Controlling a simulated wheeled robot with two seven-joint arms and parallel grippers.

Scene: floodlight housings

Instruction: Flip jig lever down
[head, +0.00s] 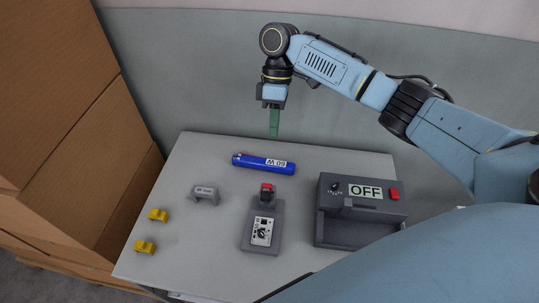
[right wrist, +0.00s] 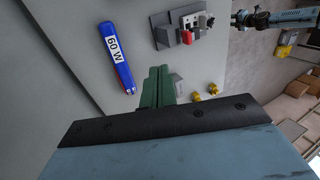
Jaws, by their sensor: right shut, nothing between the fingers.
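A grey jig (head: 261,232) with a dial panel stands in the middle of the table. Its red-topped lever (head: 267,188) is at the back end and appears raised. The lever also shows in the right wrist view (right wrist: 187,37). My right gripper (head: 274,132) has green fingers, shut and empty, pointing down above the table's back edge. It is behind the jig and apart from the lever. In the right wrist view its fingers (right wrist: 158,88) are pressed together. A blue arm, probably my left, ends in a small dark gripper (right wrist: 240,18); its fingers are too small to read.
A blue tube (head: 263,163) marked 60 W lies between gripper and jig. A grey box (head: 345,228) reading OFF, with a red switch, stands to the right. A small grey bracket (head: 205,194) and two yellow parts (head: 158,215) lie left. Cardboard boxes (head: 60,110) stand beyond the left side.

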